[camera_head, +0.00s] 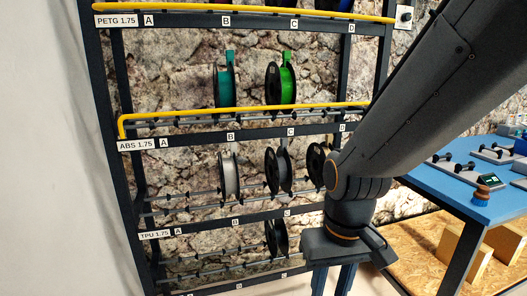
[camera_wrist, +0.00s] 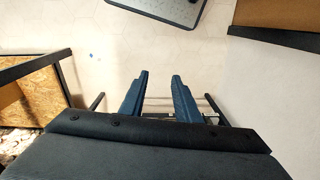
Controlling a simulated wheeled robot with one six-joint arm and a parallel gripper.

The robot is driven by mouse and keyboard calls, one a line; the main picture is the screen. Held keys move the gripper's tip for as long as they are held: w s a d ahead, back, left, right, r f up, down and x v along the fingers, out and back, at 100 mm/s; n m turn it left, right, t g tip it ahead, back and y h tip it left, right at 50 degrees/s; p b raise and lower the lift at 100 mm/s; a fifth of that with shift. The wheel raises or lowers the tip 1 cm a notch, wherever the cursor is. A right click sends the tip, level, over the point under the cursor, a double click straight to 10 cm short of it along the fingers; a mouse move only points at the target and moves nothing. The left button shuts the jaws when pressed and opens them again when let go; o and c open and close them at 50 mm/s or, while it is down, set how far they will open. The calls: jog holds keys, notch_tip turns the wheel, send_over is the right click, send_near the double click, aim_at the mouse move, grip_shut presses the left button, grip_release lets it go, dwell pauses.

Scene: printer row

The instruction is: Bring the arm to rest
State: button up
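My arm (camera_head: 425,95) reaches in from the upper right of the head view and bends down in front of the filament rack. My gripper (camera_head: 332,284) hangs at its end, fingers pointing down, cut off by the lower edge of the picture. In the wrist view the two blue fingers of my gripper (camera_wrist: 160,76) stand apart with nothing between them.
The dark rack (camera_head: 190,228) holds teal (camera_head: 224,85), green (camera_head: 287,82), whitish (camera_head: 229,175) and black spools (camera_head: 272,172); my arm partly hides its right side. A blue-topped bench (camera_head: 455,185) stands at right. A white wall (camera_head: 50,150) is at left.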

jog(key=s+d+r+m+p, duration=0.1)
jog(key=s+d+r+p, duration=0.1)
jog(key=d+r+p, duration=0.5)
jog(key=r+p, duration=0.1)
jog(key=p, duration=0.2)
jog(key=shift+r+m+h, duration=0.3)
jog(key=shift+m, duration=0.1)
